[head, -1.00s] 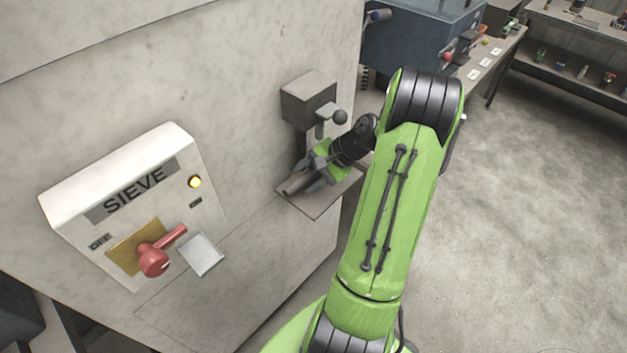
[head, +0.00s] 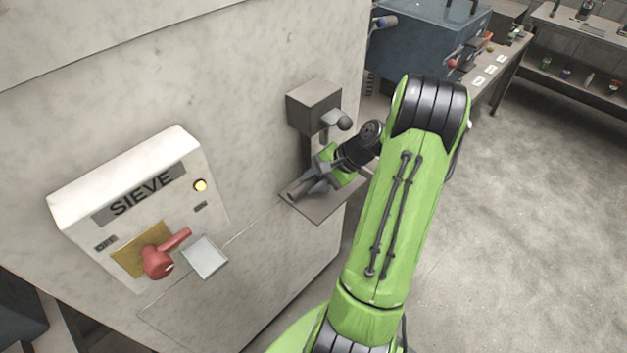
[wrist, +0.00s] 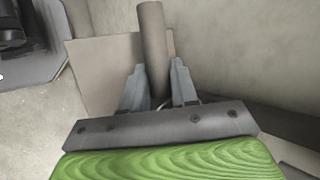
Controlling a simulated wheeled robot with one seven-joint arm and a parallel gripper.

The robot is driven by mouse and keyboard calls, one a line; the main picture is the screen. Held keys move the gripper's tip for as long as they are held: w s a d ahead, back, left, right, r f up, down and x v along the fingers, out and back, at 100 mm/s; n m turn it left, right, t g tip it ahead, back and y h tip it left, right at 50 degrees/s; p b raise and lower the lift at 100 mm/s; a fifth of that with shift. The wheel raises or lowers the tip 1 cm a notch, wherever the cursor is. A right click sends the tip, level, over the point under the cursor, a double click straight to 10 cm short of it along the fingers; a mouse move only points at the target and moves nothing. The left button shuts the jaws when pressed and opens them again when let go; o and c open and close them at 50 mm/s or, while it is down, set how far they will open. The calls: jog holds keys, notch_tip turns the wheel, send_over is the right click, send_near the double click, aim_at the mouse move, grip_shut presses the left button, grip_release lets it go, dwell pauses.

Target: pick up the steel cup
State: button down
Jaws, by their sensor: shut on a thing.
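The steel cup (wrist: 153,45) shows in the wrist view as a narrow, plain grey-brown cylinder. It stands out past my fingertips, and its near end is hidden between the fingers. My gripper (wrist: 156,82) is shut on it, one grey finger on each side. In the head view my gripper (head: 309,190) is over the small shelf on the machine's side. The cup is hard to tell from the fingers there.
The small shelf (head: 318,215) juts from the machine, under a grey box (head: 313,105) with a dark-knobbed lever (head: 340,121). A SIEVE panel (head: 130,190) with a red handle (head: 160,258) and a lit yellow lamp (head: 200,186) is at left. Open floor lies at right.

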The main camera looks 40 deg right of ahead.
jog(key=s+d+p, duration=0.2)
jog(key=s+d, duration=0.8)
jog(key=s, duration=0.4)
jog(key=shift+s+d, duration=0.2)
jog(key=shift+d, duration=0.2)
